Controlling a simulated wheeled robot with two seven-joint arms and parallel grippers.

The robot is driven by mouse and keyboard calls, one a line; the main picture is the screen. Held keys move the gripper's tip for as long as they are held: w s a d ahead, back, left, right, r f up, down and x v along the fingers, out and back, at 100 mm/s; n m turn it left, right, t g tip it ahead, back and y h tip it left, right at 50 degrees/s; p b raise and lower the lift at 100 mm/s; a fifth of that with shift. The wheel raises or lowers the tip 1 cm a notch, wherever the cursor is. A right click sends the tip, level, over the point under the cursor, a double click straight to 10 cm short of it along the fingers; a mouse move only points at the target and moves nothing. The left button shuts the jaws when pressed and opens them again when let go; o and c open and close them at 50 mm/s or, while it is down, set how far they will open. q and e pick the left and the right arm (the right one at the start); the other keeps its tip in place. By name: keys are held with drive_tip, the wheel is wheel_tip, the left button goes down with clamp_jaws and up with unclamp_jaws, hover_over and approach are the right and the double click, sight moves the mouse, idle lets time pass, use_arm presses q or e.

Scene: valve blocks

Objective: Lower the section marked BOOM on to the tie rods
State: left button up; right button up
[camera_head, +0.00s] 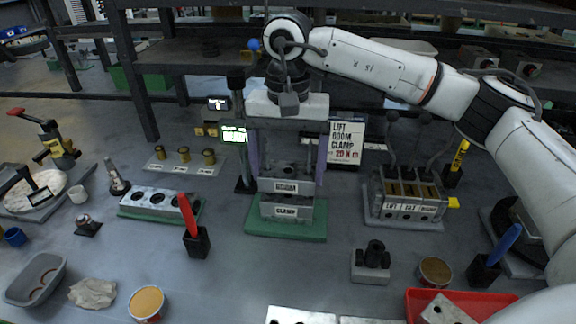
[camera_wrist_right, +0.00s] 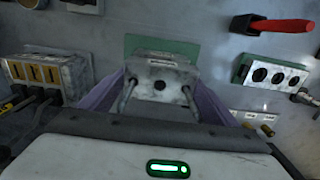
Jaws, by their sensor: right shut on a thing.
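The section marked BOOM (camera_head: 285,187) is between the long purple fingers of my right gripper (camera_head: 287,165), which is shut on it from above. It is level, directly over the section marked CLAMP (camera_head: 286,211), which stands on a green base (camera_head: 286,230). I cannot tell whether the two sections touch. In the right wrist view, the held section (camera_wrist_right: 160,72) has a dark central hole, and two tie rods (camera_wrist_right: 128,93) rise at its sides towards the camera. The rods' lower parts are hidden. My left gripper is not in view.
A LIFT/TILT valve block (camera_head: 405,205) stands right, beside a sign (camera_head: 345,141). A small lit display (camera_head: 234,135) is close left of my gripper. A red tray (camera_head: 416,303) is at the front right.

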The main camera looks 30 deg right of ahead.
sight(288, 170)
drive_tip(key=shift+f+b, duration=0.9)
drive_tip(key=shift+f, duration=0.5)
drive_tip(key=o, duration=1.4)
wheel_tip(288, 170, up, 10)
drive_tip(key=shift+r+p, duration=0.25)
drive_tip(key=shift+p, duration=0.05)
